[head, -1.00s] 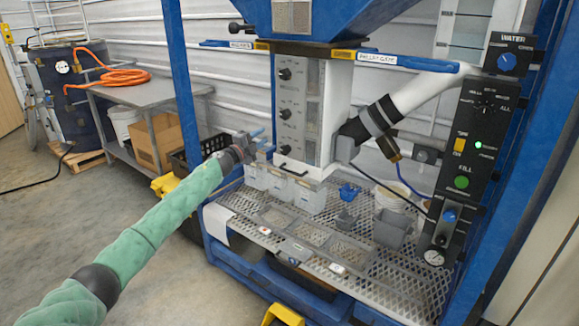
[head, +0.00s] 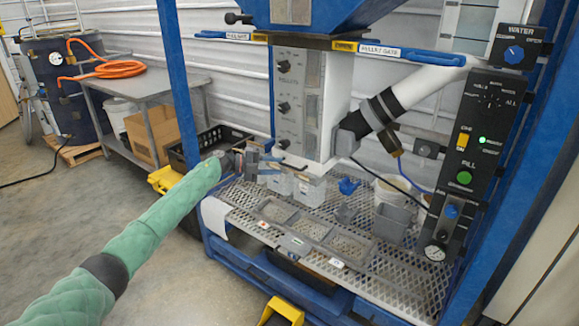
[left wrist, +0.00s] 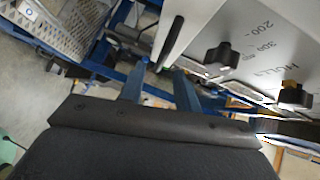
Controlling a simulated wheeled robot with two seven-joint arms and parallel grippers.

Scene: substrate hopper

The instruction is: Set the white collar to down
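The white collar (head: 314,168) is at the lower end of the grey-and-white hopper column (head: 298,105), just above the small bins. A dark bar handle (head: 292,165) shows at its front. My left gripper (head: 277,164) is at the collar's left front side, close to this handle. In the left wrist view its two blue fingers (left wrist: 157,88) stand apart with nothing gripped between them. A dark bar (left wrist: 169,46) lies just beyond the fingertips, beside a white panel. Whether a finger touches it I cannot tell. My right gripper is not in view.
A white pipe with a black sleeve (head: 375,117) slopes down at the right. Black knobs (left wrist: 222,58) stick out from the column face. A blue post (head: 181,80) stands left of the column.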

